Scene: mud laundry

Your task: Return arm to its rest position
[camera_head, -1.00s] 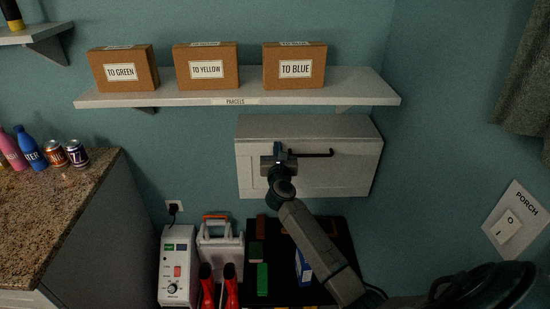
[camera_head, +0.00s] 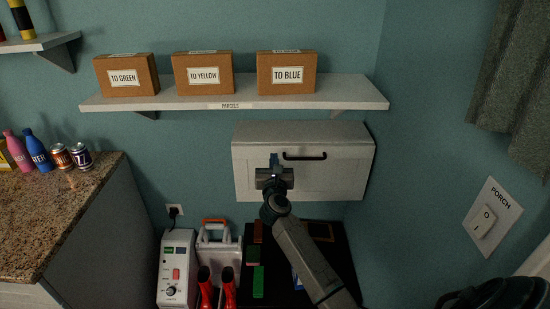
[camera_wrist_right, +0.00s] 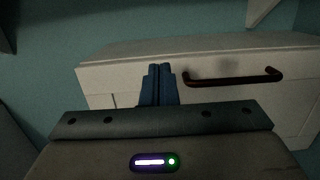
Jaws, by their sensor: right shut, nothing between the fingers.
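My right gripper (camera_head: 274,160) is in front of the white wall cabinet (camera_head: 345,172), just left of its dark bar handle (camera_head: 304,156). In the right wrist view its blue fingers (camera_wrist_right: 157,84) are together with nothing between them. The handle (camera_wrist_right: 232,77) is to the right of the fingers, apart from them. The cabinet front (camera_wrist_right: 120,80) looks closed. My right arm reaches up from the bottom right in the head view. My left gripper is not in view.
Above the cabinet, a shelf (camera_head: 345,93) holds three labelled boxes. Below are a dark mat (camera_head: 340,265), red boots (camera_head: 228,288) and a white machine (camera_head: 177,266). A granite counter (camera_head: 70,205) with bottles and cans stands left. A porch switch (camera_head: 484,222) is on the right wall.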

